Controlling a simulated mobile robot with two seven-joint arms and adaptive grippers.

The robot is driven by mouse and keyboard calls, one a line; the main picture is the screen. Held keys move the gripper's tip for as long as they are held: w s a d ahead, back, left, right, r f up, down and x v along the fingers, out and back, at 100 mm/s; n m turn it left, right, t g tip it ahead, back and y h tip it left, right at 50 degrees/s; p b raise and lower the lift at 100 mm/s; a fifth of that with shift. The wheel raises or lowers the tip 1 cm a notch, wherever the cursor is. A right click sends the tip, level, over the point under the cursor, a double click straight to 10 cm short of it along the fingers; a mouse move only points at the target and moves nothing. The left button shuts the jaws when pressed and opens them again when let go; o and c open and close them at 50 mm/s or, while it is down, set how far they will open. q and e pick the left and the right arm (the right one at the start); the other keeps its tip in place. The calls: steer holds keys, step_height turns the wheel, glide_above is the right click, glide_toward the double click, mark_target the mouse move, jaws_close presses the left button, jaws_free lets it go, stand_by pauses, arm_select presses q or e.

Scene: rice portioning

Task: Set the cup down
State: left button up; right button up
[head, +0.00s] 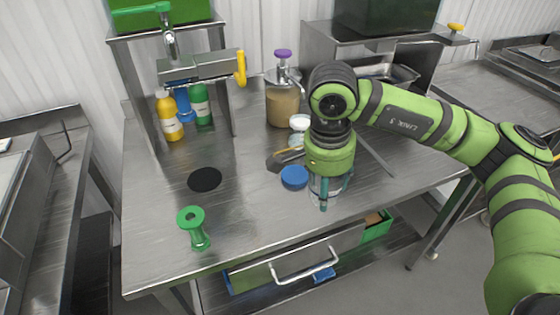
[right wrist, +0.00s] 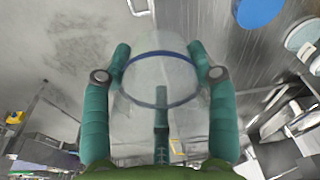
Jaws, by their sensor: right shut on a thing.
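The clear cup (right wrist: 150,78) has a blue ring around it and is see-through. In the head view the cup (head: 325,189) shows only in part, below my right wrist near the table's front edge. My right gripper (head: 322,200) points down, and its teal fingers are shut on the cup. In the right wrist view the gripper's fingers (right wrist: 160,52) stand on both sides of the cup, with a third finger behind its wall. I cannot tell whether the cup's base touches the table. My left gripper is not in view.
A blue round piece (head: 294,178) lies just left of the cup. A black round mat (head: 204,180) and a green spool-shaped piece (head: 194,228) are further left on the steel table (head: 250,215). A dispenser (head: 283,104) and bottles (head: 170,118) stand behind.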

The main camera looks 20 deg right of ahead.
steer(key=shift+s+d, duration=0.15)
steer(key=shift+s, duration=0.05)
steer(key=shift+a+f+n, duration=0.2)
steer(key=shift+n, duration=0.5)
steer(key=s+a+f+n+y, duration=0.1)
steer(key=a+f+n, duration=0.4)
steer(key=n, duration=0.6)
steer(key=shift+s+a+n+t, duration=0.15)
steer(key=shift+s+n+t, duration=0.25)
steer(key=shift+s, duration=0.3)
steer(key=shift+r, duration=0.1)
